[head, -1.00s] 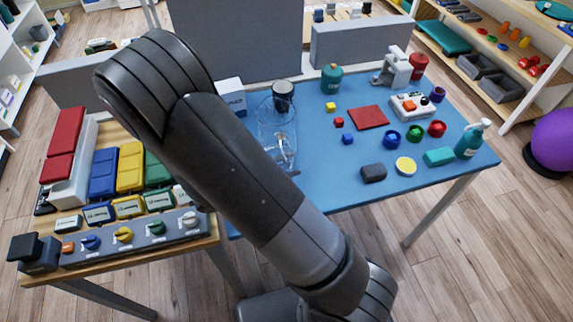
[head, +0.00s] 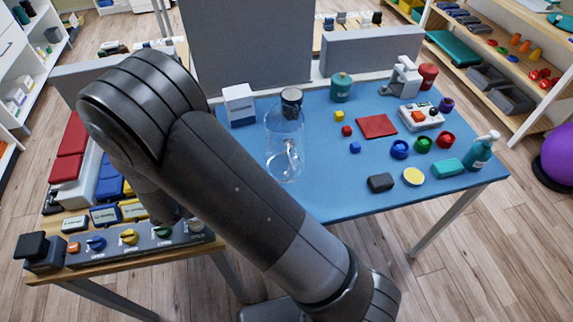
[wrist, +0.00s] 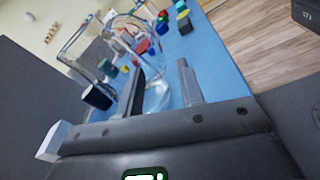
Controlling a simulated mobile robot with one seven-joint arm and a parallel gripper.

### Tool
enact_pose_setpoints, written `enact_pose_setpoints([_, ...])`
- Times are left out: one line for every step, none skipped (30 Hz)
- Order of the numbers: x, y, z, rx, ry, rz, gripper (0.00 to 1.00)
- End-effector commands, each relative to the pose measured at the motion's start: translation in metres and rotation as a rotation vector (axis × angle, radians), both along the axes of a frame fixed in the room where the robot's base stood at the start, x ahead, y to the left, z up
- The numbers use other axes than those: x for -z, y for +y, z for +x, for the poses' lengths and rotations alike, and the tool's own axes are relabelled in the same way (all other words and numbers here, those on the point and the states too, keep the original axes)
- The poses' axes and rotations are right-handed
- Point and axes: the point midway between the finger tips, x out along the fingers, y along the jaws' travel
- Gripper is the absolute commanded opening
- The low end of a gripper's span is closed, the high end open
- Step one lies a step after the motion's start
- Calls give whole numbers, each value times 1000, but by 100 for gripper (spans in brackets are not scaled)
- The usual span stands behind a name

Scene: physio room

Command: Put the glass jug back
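The clear glass jug (head: 284,158) stands upright on the blue table, left of the middle, in the head view. Its handle shows at its right lower side. In the wrist view the jug (wrist: 157,97) shows as transparent outlines beyond and between the fingers. My gripper (wrist: 160,82) is open, its two dark fingers spread apart with nothing clearly held. In the head view my gripper is hidden behind my arm. How close the fingers are to the glass is hard to tell.
A dark cup (head: 291,101) stands right behind the jug, and a white box (head: 239,105) stands to its left. A wooden table (head: 100,268) with a switch panel stands left.

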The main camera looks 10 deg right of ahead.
Motion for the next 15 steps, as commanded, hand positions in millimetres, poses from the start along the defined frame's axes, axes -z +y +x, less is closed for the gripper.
enact_pose_setpoints([-8,-8,0,37,-13,46,35])
enact_pose_setpoints([-12,-13,-1,63,-19,78,35])
enact_pose_setpoints([-17,-20,-3,98,-29,125,35])
enact_pose_setpoints([-22,-26,-5,128,-38,163,35])
enact_pose_setpoints([-26,-31,-6,156,-49,203,35])
enact_pose_setpoints([-31,-37,-9,192,-63,254,35])
enact_pose_setpoints([-35,-42,-11,220,-75,292,35])
enact_pose_setpoints([-39,-47,-13,244,-87,328,35])
enact_pose_setpoints([-43,-52,-15,275,-104,376,35])
enact_pose_setpoints([-47,-56,-18,299,-117,411,35])
enact_pose_setpoints([-50,-59,-20,320,-130,444,35])
enact_pose_setpoints([-54,-64,-23,350,-148,491,35])
enact_pose_setpoints([-57,-67,-25,370,-163,525,35])
enact_pose_setpoints([-61,-70,-27,391,-179,561,35])
enact_pose_setpoints([-65,-74,-30,419,-202,608,35])
